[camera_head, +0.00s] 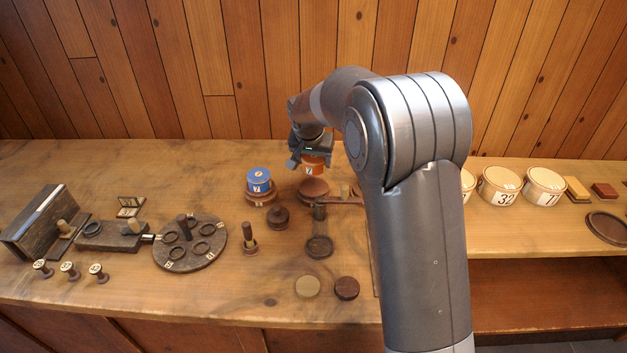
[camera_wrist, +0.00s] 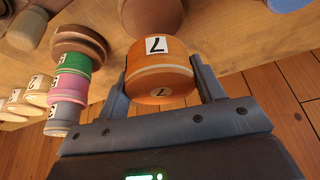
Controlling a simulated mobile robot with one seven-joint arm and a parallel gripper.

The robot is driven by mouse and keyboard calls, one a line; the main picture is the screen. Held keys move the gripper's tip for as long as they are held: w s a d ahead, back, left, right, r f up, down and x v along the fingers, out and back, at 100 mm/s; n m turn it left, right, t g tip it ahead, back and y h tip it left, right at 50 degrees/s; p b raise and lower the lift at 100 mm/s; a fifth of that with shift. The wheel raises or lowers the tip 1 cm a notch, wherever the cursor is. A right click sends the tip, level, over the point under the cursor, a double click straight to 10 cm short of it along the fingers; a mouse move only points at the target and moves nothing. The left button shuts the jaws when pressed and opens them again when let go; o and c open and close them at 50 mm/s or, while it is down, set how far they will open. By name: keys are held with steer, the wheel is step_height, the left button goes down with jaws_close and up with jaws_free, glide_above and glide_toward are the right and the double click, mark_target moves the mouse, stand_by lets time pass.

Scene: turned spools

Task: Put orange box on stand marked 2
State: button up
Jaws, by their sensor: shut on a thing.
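The orange box (camera_head: 313,165) is a round lidded box with a white label reading 7. My gripper (camera_head: 309,150) is shut on it and holds it above a brown round stand (camera_head: 313,188). In the wrist view the orange box (camera_wrist: 152,62) lies between the two fingers of my gripper (camera_wrist: 158,70), with a 7 on its side and another on its lid. A blue box (camera_head: 259,180) sits on another brown stand (camera_head: 260,197) just to the left. I cannot make out a stand marked 2.
A dark turntable with rings (camera_head: 190,243), a dark block (camera_head: 112,236) and several small labelled spools (camera_head: 70,271) are at left. Round boxes (camera_head: 500,186) stand at right behind my arm. Brown discs (camera_head: 346,288) lie in front.

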mark_target(315, 183)
steer(key=shift+f, duration=3.3)
steer(key=o, duration=1)
steer(key=shift+f, duration=0.1)
